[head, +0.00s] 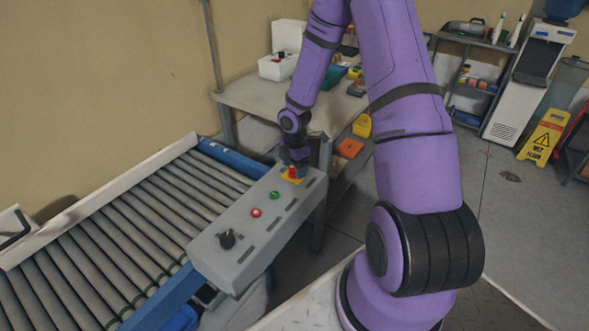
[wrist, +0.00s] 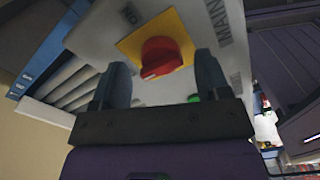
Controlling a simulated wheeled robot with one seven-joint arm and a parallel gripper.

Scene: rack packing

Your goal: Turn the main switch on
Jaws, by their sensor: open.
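The main switch is a red rotary knob (wrist: 160,57) on a yellow square plate (wrist: 128,45). The plate is on the grey control box (head: 232,235), at its far end in the head view, where the red knob (head: 292,173) is partly hidden by my gripper (head: 294,158). In the wrist view my gripper (wrist: 160,65) is open, with one dark finger on each side of the knob. I cannot tell whether the fingers touch it. A pale mark shows on the knob's lower edge. The printed labels "MAIN" and "ON" appear turned beside the plate.
The box also carries a green button (head: 274,195), a red button (head: 256,212) and a black knob (head: 227,239). A roller conveyor (head: 135,220) runs along its left. A table (head: 262,98) with bins stands behind. A wet floor sign (head: 544,135) stands at the right.

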